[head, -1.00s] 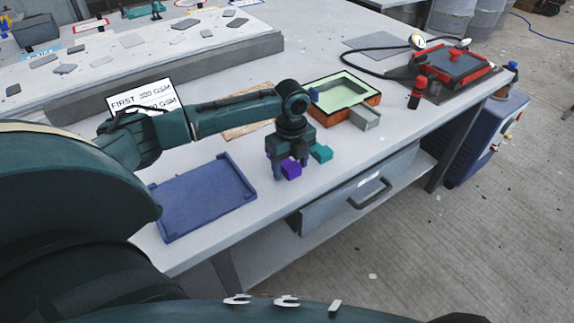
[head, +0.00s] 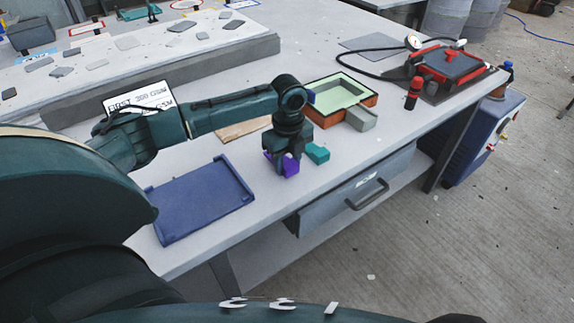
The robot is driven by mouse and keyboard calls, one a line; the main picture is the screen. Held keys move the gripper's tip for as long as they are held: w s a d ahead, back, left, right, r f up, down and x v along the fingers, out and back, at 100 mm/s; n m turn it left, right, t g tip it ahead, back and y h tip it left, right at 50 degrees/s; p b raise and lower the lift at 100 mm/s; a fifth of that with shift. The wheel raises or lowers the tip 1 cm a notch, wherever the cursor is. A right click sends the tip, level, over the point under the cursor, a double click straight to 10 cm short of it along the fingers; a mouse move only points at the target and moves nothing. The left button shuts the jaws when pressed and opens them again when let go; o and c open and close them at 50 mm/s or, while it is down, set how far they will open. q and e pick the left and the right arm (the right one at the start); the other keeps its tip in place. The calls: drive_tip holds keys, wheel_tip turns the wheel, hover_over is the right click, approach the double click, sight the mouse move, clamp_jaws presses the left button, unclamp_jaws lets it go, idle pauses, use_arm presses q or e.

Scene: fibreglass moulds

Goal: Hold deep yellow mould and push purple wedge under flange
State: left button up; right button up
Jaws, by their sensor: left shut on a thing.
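The purple wedge (head: 291,168) is at the front of the table in the head view, between the fingers of my left gripper (head: 283,165). The gripper points down and is shut on the wedge, hiding its middle. I cannot tell whether the wedge touches the table. A mould with orange-brown sides and a pale green inside (head: 370,99) lies farther back to the right; nothing in view is clearly deep yellow. A grey block (head: 361,119) is at its front edge, and a small blue piece (head: 310,96) at its left. My right gripper is not in view.
A teal block (head: 318,154) lies close to the right of my left gripper. A blue tray (head: 200,204) lies to the left. A red clamp device (head: 452,65) and a red bottle (head: 413,93) stand at the back right.

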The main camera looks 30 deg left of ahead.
sight(288, 162)
use_arm(q)
wheel_tip(288, 162, up, 9)
drive_tip(key=shift+f, duration=0.15)
